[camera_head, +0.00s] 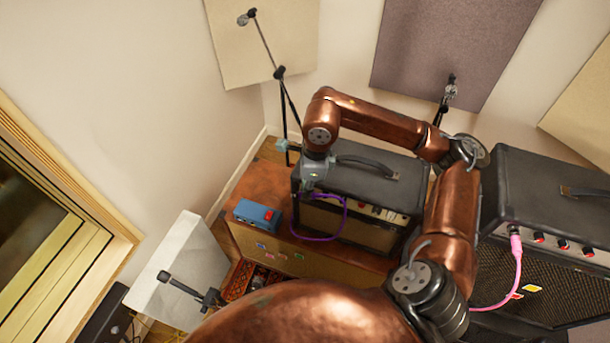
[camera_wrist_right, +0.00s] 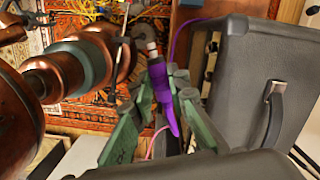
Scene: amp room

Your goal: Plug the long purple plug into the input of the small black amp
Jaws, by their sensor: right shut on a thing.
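The small black amp (camera_head: 375,180) stands on a wooden cabinet, its control panel facing the front. It also shows at the right of the wrist view (camera_wrist_right: 265,85). My right gripper (camera_head: 313,178) is at the amp's front left upper edge. In the wrist view my right gripper (camera_wrist_right: 165,82) is shut on the long purple plug (camera_wrist_right: 162,88), whose metal tip (camera_wrist_right: 151,46) sticks out free towards the top. A purple cable (camera_head: 318,238) loops down in front of the amp. The amp's input is not clearly visible. My left gripper is not in view.
A blue box with a red switch (camera_head: 257,213) sits on the wooden cabinet (camera_head: 262,182), left of the amp. A larger black amp (camera_head: 545,190) with a pink plug (camera_head: 515,243) stands at the right. Microphone stands (camera_head: 283,100) are behind.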

